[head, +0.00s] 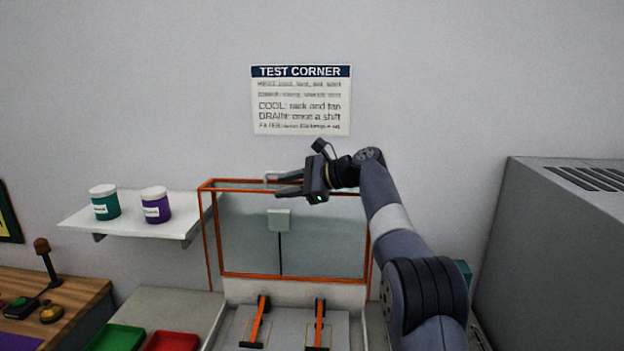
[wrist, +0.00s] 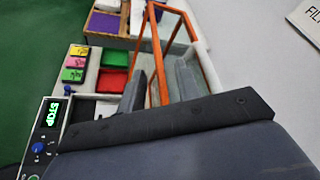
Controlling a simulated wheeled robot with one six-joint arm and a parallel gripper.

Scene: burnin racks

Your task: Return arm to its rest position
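My gripper (head: 272,186) is raised in front of the orange-framed clear enclosure (head: 290,276), near its top edge in the head view. My arm reaches up from the lower right and bends at the top. In the wrist view, the two dark fingers of my gripper (wrist: 160,88) are also apart, with part of the orange frame (wrist: 211,75) visible beyond them.
A white shelf (head: 185,227) at left holds a teal jar (head: 105,207) and a purple jar (head: 156,212). Green (head: 118,338) and red (head: 172,342) trays lie below. A large grey cabinet (head: 560,255) stands at right. The wall sign (head: 301,100) hangs above.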

